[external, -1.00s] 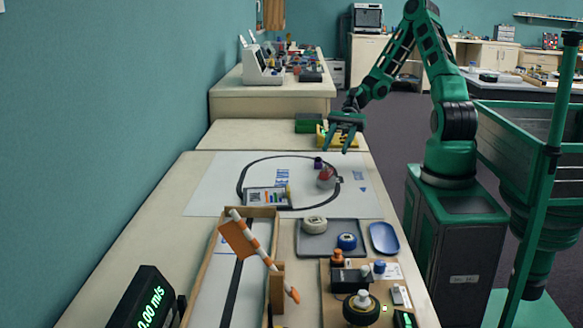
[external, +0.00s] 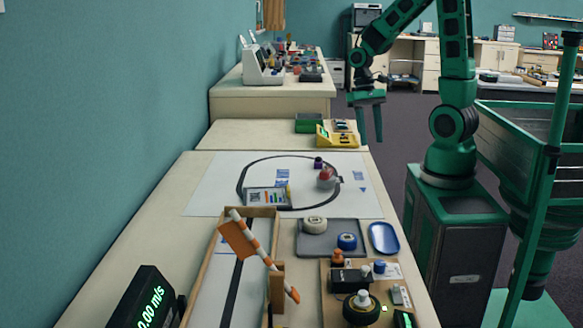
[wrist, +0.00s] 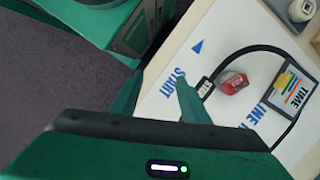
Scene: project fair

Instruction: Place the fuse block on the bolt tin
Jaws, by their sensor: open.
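My gripper (external: 370,138) is open and empty, pointing down beside the right edge of the tables. In the wrist view its two fingers (wrist: 157,88) are apart with nothing between them. A red tin-like object with a pale label stands on the white track mat (external: 215,190); I cannot tell for sure that this red object (external: 326,177) is the bolt tin. It also shows in the wrist view (wrist: 234,83), beyond the fingers. A small dark purple piece (external: 318,163) sits just behind it. I cannot tell which object is the fuse block.
A green box (external: 308,123) and a yellow device (external: 323,137) stand on the farther table. A printed TIME card (external: 267,197) lies on the mat. Nearer are a grey tray (external: 318,252), a blue dish (external: 384,238) and a striped barrier (external: 262,257).

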